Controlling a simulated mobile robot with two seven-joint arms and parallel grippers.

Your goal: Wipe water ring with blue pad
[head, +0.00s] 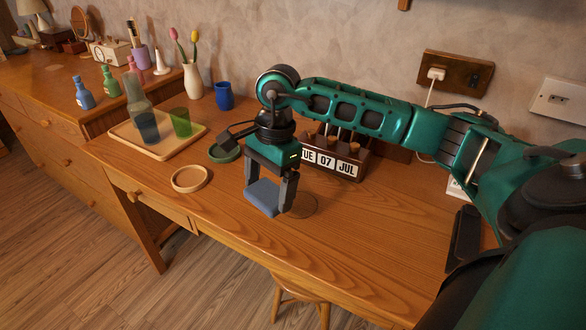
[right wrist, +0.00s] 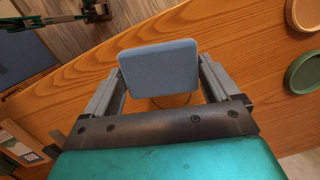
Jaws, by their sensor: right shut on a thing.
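The blue pad (head: 262,197) is held between the two fingers of my right gripper (head: 268,192), low over the desk. The pad also shows in the right wrist view (right wrist: 159,68), flat between the fingers. The water ring (head: 311,210) is a thin dark circle on the wood, just right of the pad in the head view and partly hidden by a finger. In the right wrist view, part of the ring (right wrist: 176,100) shows past the pad's edge. I cannot tell whether the pad touches the desk. My left gripper (right wrist: 95,12) seems to show small at the top left of the right wrist view; its jaws are unclear.
A round wooden coaster (head: 190,179) and a green coaster (head: 224,153) lie to the left. A calendar block holder (head: 335,163) stands behind the gripper. A tray (head: 165,149) with glasses sits further left.

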